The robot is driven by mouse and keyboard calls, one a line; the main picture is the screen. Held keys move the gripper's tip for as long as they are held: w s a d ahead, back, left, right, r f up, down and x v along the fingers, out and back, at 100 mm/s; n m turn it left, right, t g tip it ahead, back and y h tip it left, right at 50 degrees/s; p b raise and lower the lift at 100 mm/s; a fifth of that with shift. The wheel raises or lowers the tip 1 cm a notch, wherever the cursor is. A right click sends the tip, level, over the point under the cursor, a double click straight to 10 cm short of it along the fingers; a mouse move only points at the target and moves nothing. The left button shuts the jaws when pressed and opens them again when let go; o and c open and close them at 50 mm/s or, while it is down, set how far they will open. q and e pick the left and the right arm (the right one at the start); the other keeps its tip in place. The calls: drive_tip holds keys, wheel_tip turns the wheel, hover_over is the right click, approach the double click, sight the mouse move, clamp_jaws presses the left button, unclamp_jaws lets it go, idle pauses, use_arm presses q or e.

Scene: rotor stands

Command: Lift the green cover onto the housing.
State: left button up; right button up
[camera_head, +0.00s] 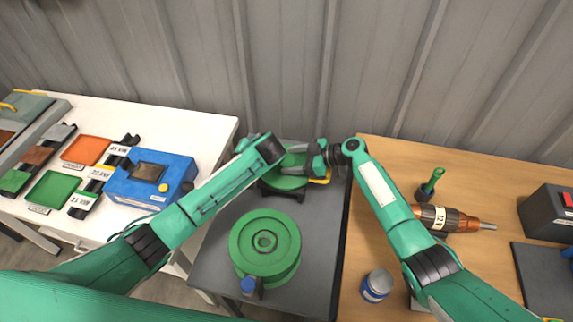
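A round green part (288,182) sits on a dark support at the back of the grey table, partly hidden by my grippers; it looks like the cover. A larger round green part (248,236), with a raised ring and a central hole, stands at the front of the table and looks like the housing. My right gripper (303,161) reaches in from the right over the back part's right side. Whether its fingers grip it is too small to tell. My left arm ends at the back part's left side; its fingers (264,162) are mostly hidden behind the arm.
The grey table (216,262) has a blue-capped item (249,285) beside the front part. A white table (205,128) at left holds a blue device (150,178) and trays. A wooden table (480,170) at right holds a copper rotor (450,219) and a can (377,285). A wall stands behind.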

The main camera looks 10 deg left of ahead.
sight(294, 161)
use_arm(q)
clamp_jaws()
use_arm(e)
drive_tip(key=c, duration=0.7)
clamp_jaws()
use_arm(q)
drive_tip(key=shift+r, duration=0.15)
use_arm(e)
drive_tip(key=shift+r, duration=0.15)
